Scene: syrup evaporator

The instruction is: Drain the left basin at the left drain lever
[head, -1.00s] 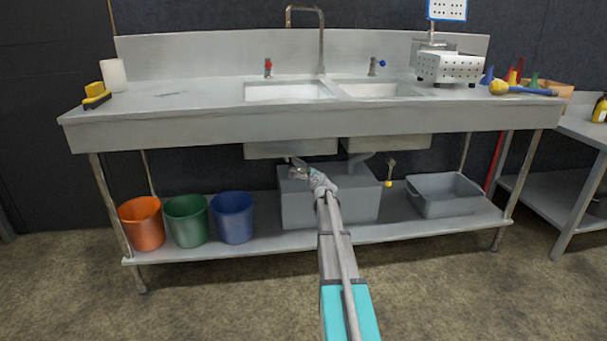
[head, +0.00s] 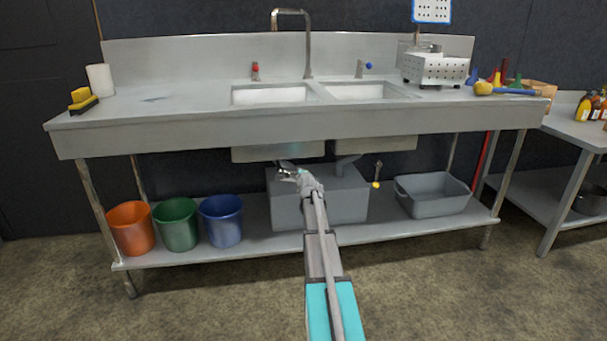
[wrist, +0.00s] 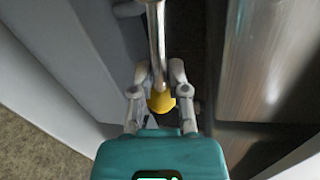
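The left drain lever (wrist: 156,45) is a metal rod with a yellow knob (wrist: 160,102) in the wrist view. My gripper (wrist: 159,70) has one finger on each side of the rod, close to it, with the knob between the fingers nearer the palm. Whether the fingers press on the rod is not clear. In the head view my gripper (head: 284,170) is just below the left basin (head: 268,95), whose underside (head: 277,153) hangs under the counter. The lever itself is hard to make out there. The inside floor of the basin is barely visible.
The right basin (head: 365,91) has its own yellow-tipped lever (head: 377,174) below. A grey box (head: 340,200) stands on the lower shelf behind my gripper. Orange (head: 131,229), green (head: 176,226) and blue (head: 222,221) buckets stand left, a grey tub (head: 435,203) right. The floor in front is clear.

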